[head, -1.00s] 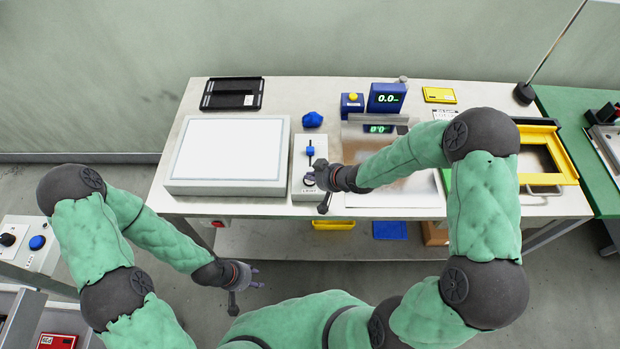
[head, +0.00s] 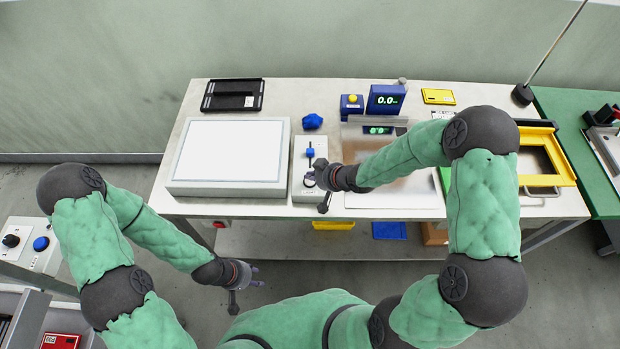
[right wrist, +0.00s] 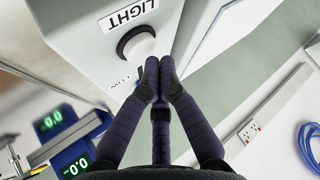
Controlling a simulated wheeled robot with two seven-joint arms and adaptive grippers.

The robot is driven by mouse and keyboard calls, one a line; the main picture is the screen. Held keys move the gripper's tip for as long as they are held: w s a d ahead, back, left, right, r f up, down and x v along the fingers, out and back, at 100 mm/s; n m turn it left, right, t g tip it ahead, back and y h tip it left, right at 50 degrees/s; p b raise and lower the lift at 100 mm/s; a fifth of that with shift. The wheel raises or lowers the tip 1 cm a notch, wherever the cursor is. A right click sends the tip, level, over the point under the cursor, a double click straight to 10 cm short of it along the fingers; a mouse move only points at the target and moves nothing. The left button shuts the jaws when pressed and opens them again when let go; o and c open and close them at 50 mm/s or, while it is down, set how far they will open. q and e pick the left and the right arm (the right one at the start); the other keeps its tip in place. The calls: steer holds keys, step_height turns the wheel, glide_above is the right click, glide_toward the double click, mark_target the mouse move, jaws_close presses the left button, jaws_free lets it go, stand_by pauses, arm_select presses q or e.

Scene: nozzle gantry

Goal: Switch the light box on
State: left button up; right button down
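The light box (head: 179,187) is a pale box with a flat white top panel at the left of the table in the head view. I cannot tell whether the panel is lit. To its right stands a narrow white control box (head: 299,162) with a blue slider (head: 310,153). The right wrist view shows its LIGHT label (right wrist: 128,14) and a round white knob or button (right wrist: 138,46) in a dark ring. My right gripper (right wrist: 159,65) is shut and empty, its fingertips close beside the knob; contact is unclear. My left gripper (head: 257,276) is open and empty in front of the table.
A blue lump (head: 312,121) lies behind the control box. A black tray (head: 233,95) is at the back left. A scale display (head: 386,98) and a yellow-button box (head: 351,105) stand at the back. A yellow frame (head: 560,160) is at the right.

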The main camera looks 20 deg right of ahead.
mark_target(312, 182)
steer(key=shift+r+p, duration=2.35)
steer(key=shift+r, duration=0.45)
